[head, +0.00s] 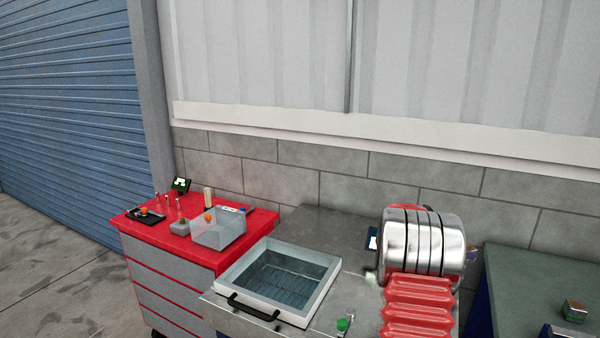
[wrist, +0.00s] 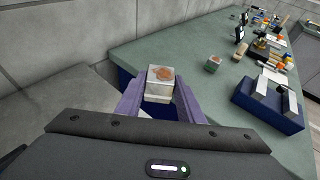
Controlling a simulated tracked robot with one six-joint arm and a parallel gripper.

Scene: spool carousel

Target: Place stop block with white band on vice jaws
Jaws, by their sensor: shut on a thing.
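My gripper (wrist: 160,102) has purple fingers in the wrist view. It is shut on a small pale block (wrist: 160,83) with a round orange-brown mark on top and a whitish band low on its near side. The block is held at the left end of the green bench; I cannot tell its exact height. The vice (wrist: 268,106) is a blue body with pale jaws, to the right of my gripper. Nothing is seen between its jaws. A corner of the vice (head: 562,332) shows at the head view's lower right edge. My gripper is not seen in the head view.
A small grey-green block (wrist: 213,64) with a reddish top stands on the green bench (wrist: 180,48), left of the vice; it also shows in the head view (head: 574,311). Many small items crowd the bench's far end. A white-rimmed basin (head: 231,278) and a red cabinet (head: 150,229) are further left.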

